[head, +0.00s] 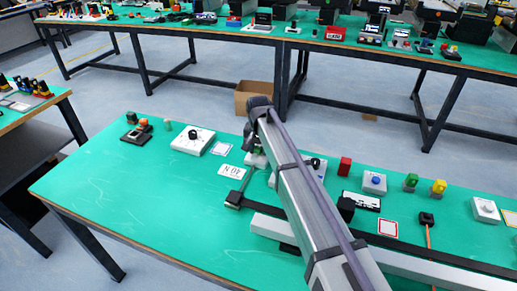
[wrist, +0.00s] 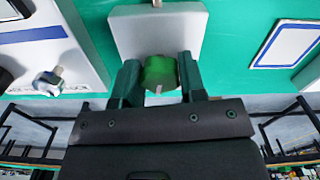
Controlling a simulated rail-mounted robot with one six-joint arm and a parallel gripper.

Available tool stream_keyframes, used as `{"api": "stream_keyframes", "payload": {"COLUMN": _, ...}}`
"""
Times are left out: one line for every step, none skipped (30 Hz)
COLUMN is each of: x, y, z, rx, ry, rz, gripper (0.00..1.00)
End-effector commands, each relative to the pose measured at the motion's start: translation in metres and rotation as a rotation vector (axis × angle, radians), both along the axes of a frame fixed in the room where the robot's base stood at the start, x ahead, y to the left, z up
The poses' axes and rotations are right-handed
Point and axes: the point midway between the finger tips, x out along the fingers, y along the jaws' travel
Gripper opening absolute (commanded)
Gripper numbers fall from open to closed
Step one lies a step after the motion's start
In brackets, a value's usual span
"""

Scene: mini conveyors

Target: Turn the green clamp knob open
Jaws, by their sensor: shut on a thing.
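The green clamp knob (wrist: 159,70) sits on a pale square block (wrist: 125,32) in the wrist view. My gripper (wrist: 160,76) has one dark green finger on either side of the knob and is shut on it. A thin pale mark shows at the knob's lower edge. Part of the block is hidden behind the knob and fingers. In the head view my arm covers most of this spot, and the knob cannot be made out there.
A white box with a grey metal knob (wrist: 47,82) stands left of the block in the wrist view. A blue-framed card (wrist: 291,42) lies to the right. The table's left front is clear.

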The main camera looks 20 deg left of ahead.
Motion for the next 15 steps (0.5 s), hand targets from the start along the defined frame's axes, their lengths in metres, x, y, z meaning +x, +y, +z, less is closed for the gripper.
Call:
{"api": "stream_keyframes", "payload": {"x": -0.0002, "y": -0.0001, "z": -0.0002, "rx": 0.0, "ry": 0.0, "rz": 0.04, "gripper": 0.14}}
{"api": "stream_keyframes", "payload": {"x": -0.0003, "y": -0.0001, "z": -0.0002, "rx": 0.0, "ry": 0.0, "rz": 0.068, "gripper": 0.14}}
{"api": "stream_keyframes", "payload": {"x": -0.0003, "y": -0.0001, "z": -0.0002, "rx": 0.0, "ry": 0.0, "rz": 0.107, "gripper": 0.14}}
{"api": "stream_keyframes", "payload": {"x": -0.0002, "y": 0.0, "z": -0.0002, "rx": 0.0, "ry": 0.0, "rz": 0.135, "gripper": 0.14}}
{"api": "stream_keyframes", "payload": {"x": -0.0003, "y": -0.0001, "z": -0.0002, "rx": 0.0, "ry": 0.0, "rz": 0.163, "gripper": 0.14}}
{"api": "stream_keyframes", "payload": {"x": -0.0002, "y": 0.0, "z": -0.0002, "rx": 0.0, "ry": 0.0, "rz": 0.202, "gripper": 0.14}}
{"api": "stream_keyframes", "payload": {"x": -0.0003, "y": 0.0, "z": -0.0002, "rx": 0.0, "ry": 0.0, "rz": 0.23, "gripper": 0.14}}
{"api": "stream_keyframes", "payload": {"x": -0.0002, "y": 0.0, "z": -0.0002, "rx": 0.0, "ry": 0.0, "rz": 0.258, "gripper": 0.14}}
{"api": "stream_keyframes", "payload": {"x": -0.0003, "y": 0.0, "z": -0.0002, "rx": 0.0, "ry": 0.0, "rz": 0.297, "gripper": 0.14}}
{"api": "stream_keyframes", "payload": {"x": -0.0003, "y": 0.0, "z": -0.0002, "rx": 0.0, "ry": 0.0, "rz": 0.325, "gripper": 0.14}}
{"api": "stream_keyframes", "payload": {"x": -0.0003, "y": 0.0, "z": -0.0002, "rx": 0.0, "ry": 0.0, "rz": 0.353, "gripper": 0.14}}
{"api": "stream_keyframes", "payload": {"x": -0.0003, "y": 0.0, "z": -0.0002, "rx": 0.0, "ry": 0.0, "rz": 0.392, "gripper": 0.14}}
{"api": "stream_keyframes", "payload": {"x": -0.0003, "y": 0.0, "z": -0.0002, "rx": 0.0, "ry": 0.0, "rz": 0.42, "gripper": 0.14}}
{"api": "stream_keyframes", "payload": {"x": -0.0003, "y": 0.0, "z": -0.0002, "rx": 0.0, "ry": 0.0, "rz": 0.448, "gripper": 0.14}}
{"api": "stream_keyframes", "payload": {"x": -0.0003, "y": 0.0, "z": -0.0002, "rx": 0.0, "ry": 0.0, "rz": 0.487, "gripper": 0.14}}
